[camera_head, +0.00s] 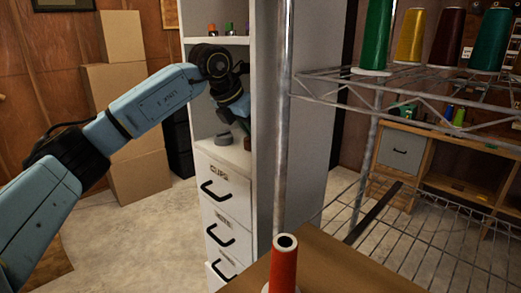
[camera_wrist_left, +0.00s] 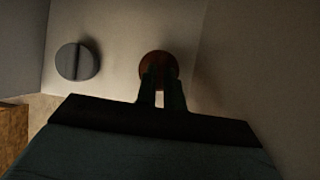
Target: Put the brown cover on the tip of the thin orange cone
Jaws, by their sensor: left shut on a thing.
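The thin orange cone (camera_head: 283,268) stands upright on the brown wooden table top at the bottom of the head view, its dark hollow tip up. My left arm reaches into the cabinet's open shelf, and the hand points down there. In the left wrist view my left gripper (camera_wrist_left: 161,80) is shut on the round brown cover (camera_wrist_left: 158,58), seen from above against the pale shelf. The fingers hide the cover's near part. In the head view the fingers and the cover are small and dark. My right gripper is in neither view.
A grey round piece (camera_wrist_left: 77,62) with a slot is left of the cover. Below the shelf are labelled drawers (camera_head: 227,205). A wire rack (camera_head: 430,95) with several cones is at the right, its metal post (camera_head: 281,120) between cabinet and rack. Cardboard boxes (camera_head: 125,130) stand behind my arm.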

